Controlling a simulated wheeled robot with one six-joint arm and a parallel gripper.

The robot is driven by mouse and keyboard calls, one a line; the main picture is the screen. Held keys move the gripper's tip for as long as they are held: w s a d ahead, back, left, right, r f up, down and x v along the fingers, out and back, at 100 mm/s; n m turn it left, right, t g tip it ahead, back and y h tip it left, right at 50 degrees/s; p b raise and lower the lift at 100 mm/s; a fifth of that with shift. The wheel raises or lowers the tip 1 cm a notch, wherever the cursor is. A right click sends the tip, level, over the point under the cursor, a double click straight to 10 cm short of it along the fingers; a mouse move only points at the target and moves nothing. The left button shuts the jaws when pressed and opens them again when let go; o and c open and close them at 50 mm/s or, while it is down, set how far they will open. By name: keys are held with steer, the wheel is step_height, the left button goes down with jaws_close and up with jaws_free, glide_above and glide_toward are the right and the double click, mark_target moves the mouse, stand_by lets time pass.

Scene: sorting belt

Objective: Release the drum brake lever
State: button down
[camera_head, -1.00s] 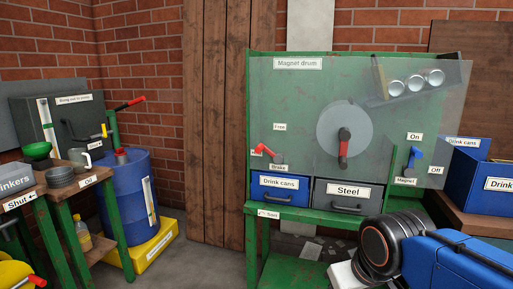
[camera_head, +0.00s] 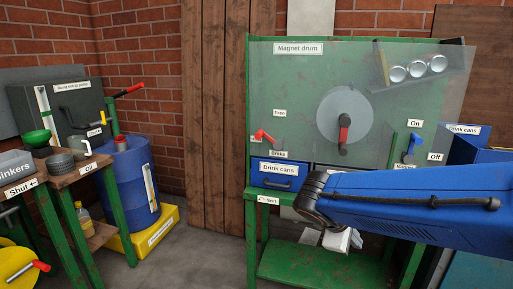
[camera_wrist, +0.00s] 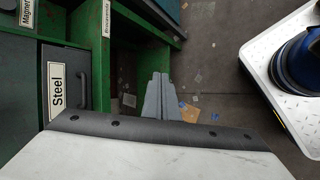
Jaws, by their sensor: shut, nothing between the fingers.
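The red brake lever (camera_head: 263,135) is on the left of the green magnet drum stand (camera_head: 262,87). It lies tilted between the "Free" label (camera_head: 279,113) above and the "Brake" label (camera_head: 279,154) below. My gripper (camera_wrist: 157,76) shows in the wrist view with its grey fingers together and empty, over the floor beside the "Steel" drawer. In the head view my blue arm reaches in from the right, with its white wrist end low in front of the stand, below and right of the lever. The fingers are hard to make out there.
A grey drum disc (camera_head: 344,105) with a red-handled crank is behind a clear panel (camera_head: 300,85). A blue "Drink cans" drawer (camera_head: 276,183) is below the lever. A blue magnet lever (camera_head: 412,145) is at right. Floor left of the stand is clear.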

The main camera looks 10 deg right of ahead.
steer(key=w+a+r+n+t+h, duration=0.25)
steer(key=w+n, duration=0.25)
steer(key=w, duration=0.4)
steer(key=w+a+r+n+t+h, duration=0.25)
steer(key=w+r+n+h, duration=0.2)
steer(key=w, duration=0.45)
steer(key=w+a+n+t+y, duration=0.2)
steer(key=w+a+n+t, duration=0.3)
steer(key=a, duration=0.4)
steer(key=w+a+n+t+y, duration=0.2)
steer(key=w+a+n+t, duration=0.3)
steer(key=a, duration=0.4)
steer(key=w+r+n, duration=0.1)
steer(key=w, duration=0.1)
steer(key=shift+w+n+t, duration=0.3)
steer(key=shift+n, duration=0.05)
glide_toward(268, 140)
steer(key=w+f, duration=0.2)
steer(key=w, duration=0.2)
steer(key=shift+w+a+r, duration=0.15)
steer(key=shift+r, duration=0.8)
steer(key=shift+w+a+r, duration=0.15)
steer(key=shift+r, duration=0.8)
